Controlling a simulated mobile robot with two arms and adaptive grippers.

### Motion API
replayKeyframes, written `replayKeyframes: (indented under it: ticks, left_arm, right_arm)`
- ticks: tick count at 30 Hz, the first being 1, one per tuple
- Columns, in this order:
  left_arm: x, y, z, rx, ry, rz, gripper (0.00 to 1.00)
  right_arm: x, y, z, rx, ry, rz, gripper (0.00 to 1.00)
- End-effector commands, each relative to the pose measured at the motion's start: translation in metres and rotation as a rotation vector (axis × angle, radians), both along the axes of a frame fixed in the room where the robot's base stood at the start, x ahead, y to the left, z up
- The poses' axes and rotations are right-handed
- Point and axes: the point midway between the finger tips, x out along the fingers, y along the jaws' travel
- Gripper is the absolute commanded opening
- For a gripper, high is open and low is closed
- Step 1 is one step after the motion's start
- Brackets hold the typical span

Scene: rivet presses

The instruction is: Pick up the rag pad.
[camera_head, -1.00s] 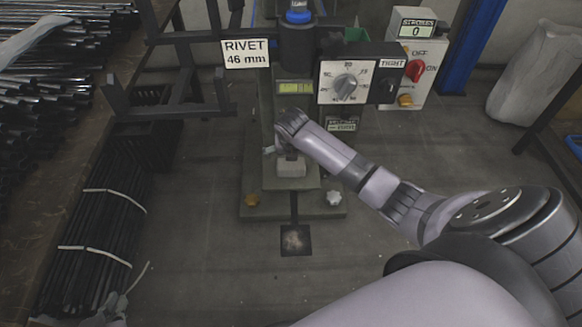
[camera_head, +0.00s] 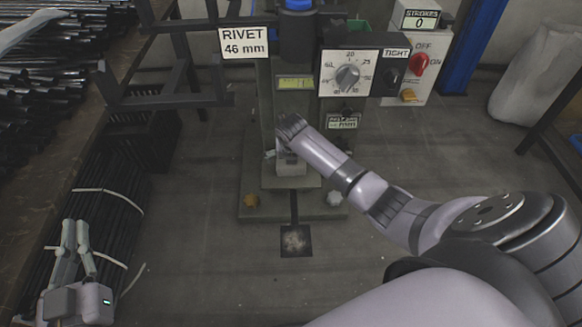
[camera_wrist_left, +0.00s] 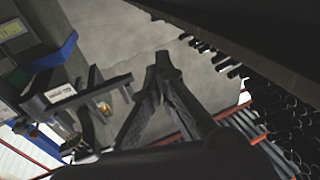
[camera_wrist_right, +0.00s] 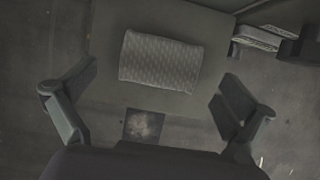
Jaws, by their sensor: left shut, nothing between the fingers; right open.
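The rag pad (camera_wrist_right: 160,62) is a small pale grey block with a textured weave. In the right wrist view it lies on the press's flat grey base, ahead of and between my right fingers. In the head view the pad (camera_head: 291,168) shows low at the front of the press, partly behind my right gripper. My right gripper (camera_wrist_right: 155,92) is open, with one finger on each side and no visible contact with the pad. My left gripper (camera_head: 76,226) is shut and empty at lower left, above the bundled dark rods. Its closed fingertips also show in the left wrist view (camera_wrist_left: 165,62).
The rivet press (camera_head: 297,100) stands ahead, with a dial box (camera_head: 350,75) and a strokes box (camera_head: 417,50). A dark metal rack (camera_head: 165,98) is left of it. Bundled rods (camera_head: 95,215) lie at left. Open floor (camera_head: 210,260) lies in front.

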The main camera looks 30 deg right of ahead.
Motion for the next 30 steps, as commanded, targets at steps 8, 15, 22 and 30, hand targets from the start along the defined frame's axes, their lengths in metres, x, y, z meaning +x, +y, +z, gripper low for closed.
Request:
replayKeyframes:
  ticks: [8,15,22,30]
  left_arm:
    - [-0.01,-0.005,0.05,-0.078,-0.288,-0.017,0.0]
    - [-0.032,-0.005,0.088,-0.144,-0.52,-0.03,0.0]
    - [-0.045,-0.003,0.105,-0.174,-0.625,-0.035,0.0]
    - [-0.045,-0.003,0.106,-0.174,-0.627,-0.035,0.0]
  right_arm:
    - [0.006,-0.005,-0.018,0.001,-0.001,-0.001,1.0]
    - [0.012,-0.009,-0.032,0.001,0.0,-0.002,1.0]
    - [0.014,-0.011,-0.037,0.0,-0.001,-0.001,1.0]
    - [0.014,-0.011,-0.037,0.0,-0.001,-0.001,0.97]
